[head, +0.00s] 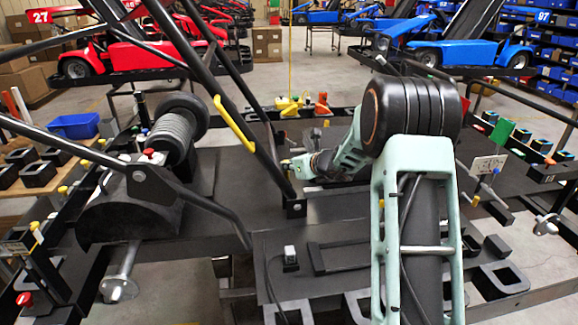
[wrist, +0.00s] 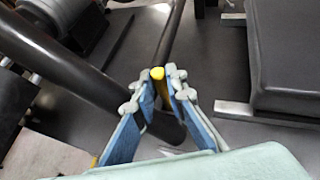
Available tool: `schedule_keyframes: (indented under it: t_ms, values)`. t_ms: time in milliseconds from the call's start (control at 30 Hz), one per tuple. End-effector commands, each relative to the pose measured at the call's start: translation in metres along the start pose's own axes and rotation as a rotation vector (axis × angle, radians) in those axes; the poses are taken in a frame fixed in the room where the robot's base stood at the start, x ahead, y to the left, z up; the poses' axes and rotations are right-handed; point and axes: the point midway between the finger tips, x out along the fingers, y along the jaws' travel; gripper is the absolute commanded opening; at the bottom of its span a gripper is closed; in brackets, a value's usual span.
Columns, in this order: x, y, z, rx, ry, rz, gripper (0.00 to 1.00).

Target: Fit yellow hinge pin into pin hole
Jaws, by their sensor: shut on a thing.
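The yellow hinge pin (wrist: 157,73) shows as a small yellow end between my fingertips in the wrist view. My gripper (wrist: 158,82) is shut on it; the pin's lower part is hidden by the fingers. In the head view my gripper (head: 293,166) is low over the dark deck, close beside a slanting black bar (head: 262,125). A small bracket (head: 295,207) with a light round spot sits at that bar's foot, just below my gripper. I cannot tell which opening is the pin hole.
Black bars cross the left side, one with a yellow grip (head: 235,123). A black roller-like part (head: 174,135) stands at left. Yellow and orange parts (head: 300,105) sit on the rail behind my gripper. A dark padded block (wrist: 287,55) is at right in the wrist view.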

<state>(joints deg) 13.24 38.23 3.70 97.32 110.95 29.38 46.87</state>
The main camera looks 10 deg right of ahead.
Motion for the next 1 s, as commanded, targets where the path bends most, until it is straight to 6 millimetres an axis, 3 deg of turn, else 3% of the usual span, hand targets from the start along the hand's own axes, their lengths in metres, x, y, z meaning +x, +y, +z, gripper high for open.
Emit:
schedule_keyframes:
  t_ms: [133,167,300,633,867,1000]
  values:
    - [0.001,0.000,-0.001,0.000,-0.001,0.000,0.00]
    - [0.001,0.000,-0.001,0.000,0.000,0.000,0.13]
    - [0.001,0.000,-0.001,0.000,0.000,0.000,0.28]
    - [0.000,0.001,0.000,-0.001,0.000,0.001,0.29]
    - [-0.008,0.001,0.015,-0.002,0.000,0.001,0.29]
    - [-0.034,-0.001,0.009,-0.001,-0.001,-0.003,0.29]
